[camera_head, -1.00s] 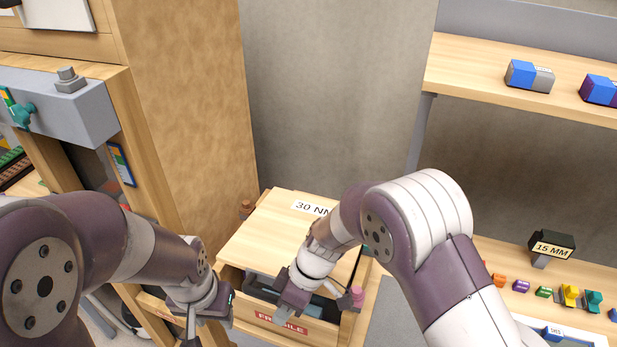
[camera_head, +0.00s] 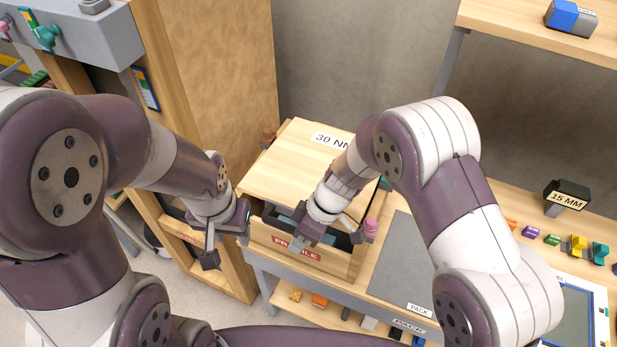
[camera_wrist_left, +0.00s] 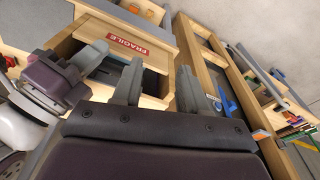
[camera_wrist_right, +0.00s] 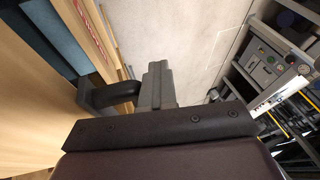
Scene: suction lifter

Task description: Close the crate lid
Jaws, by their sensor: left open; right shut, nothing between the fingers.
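The wooden crate (camera_head: 259,232) sits on the bench, with a red FRAGILE label on its front wall; that label (camera_wrist_left: 128,38) also shows in the left wrist view. Its wooden lid (camera_head: 285,165) covers the rear part. A dark gap with grey-blue contents shows behind the front wall. My right gripper (camera_head: 304,240) is shut and empty at the front of the crate, hiding part of the gap and label. In the right wrist view its fingers (camera_wrist_right: 157,85) are together beside a dark bracket-like piece. My left gripper (camera_head: 227,246) is open and empty, just left of the crate's front corner.
A pink knob (camera_head: 371,228) stands at the crate's right front and a brown one (camera_head: 268,136) at the back left. A tall wooden cabinet (camera_head: 215,75) rises behind left. A grey mat (camera_head: 402,262) lies clear to the right. Small coloured parts (camera_head: 578,244) line the right bench.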

